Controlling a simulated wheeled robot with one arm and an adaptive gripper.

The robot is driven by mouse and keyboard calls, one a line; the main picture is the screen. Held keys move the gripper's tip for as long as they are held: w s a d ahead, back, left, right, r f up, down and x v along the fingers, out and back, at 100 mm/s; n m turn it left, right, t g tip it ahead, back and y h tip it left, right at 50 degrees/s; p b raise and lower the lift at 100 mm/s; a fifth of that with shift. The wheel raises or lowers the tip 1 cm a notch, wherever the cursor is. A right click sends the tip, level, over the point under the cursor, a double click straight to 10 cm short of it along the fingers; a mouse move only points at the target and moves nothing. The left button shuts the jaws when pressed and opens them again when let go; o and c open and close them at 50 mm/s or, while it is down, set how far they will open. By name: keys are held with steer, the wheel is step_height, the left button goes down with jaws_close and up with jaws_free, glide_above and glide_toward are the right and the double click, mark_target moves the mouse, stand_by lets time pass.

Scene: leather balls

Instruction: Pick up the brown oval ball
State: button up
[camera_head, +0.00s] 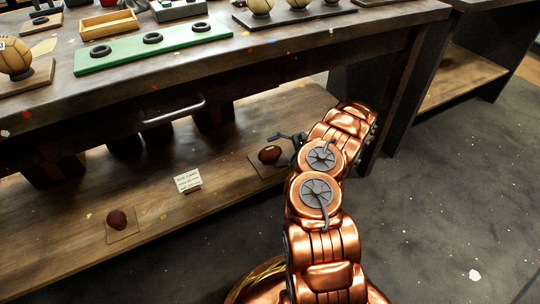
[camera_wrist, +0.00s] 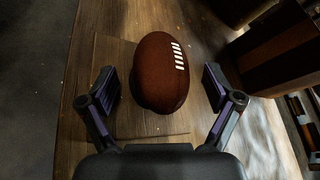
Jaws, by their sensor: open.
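The brown oval ball (camera_wrist: 158,80) has white laces and lies on a thin square wooden board on the low shelf. In the wrist view it sits between the two spread fingers of my gripper (camera_wrist: 160,92), with a gap on each side. In the head view the ball (camera_head: 269,154) shows just left of my gripper (camera_head: 290,145), on the lower shelf (camera_head: 150,228) under the workbench. My gripper is open and empty. My copper arm hides part of the shelf's right end.
Another small dark red-brown ball (camera_head: 116,219) lies on its own board further left. A small white card (camera_head: 187,180) stands between them. The workbench top (camera_head: 210,70) overhangs the shelf, with a metal handle (camera_head: 172,110) on its front. Open floor lies at right.

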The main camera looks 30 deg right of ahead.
steer(key=c, duration=1.3)
steer(key=shift+r, duration=0.1)
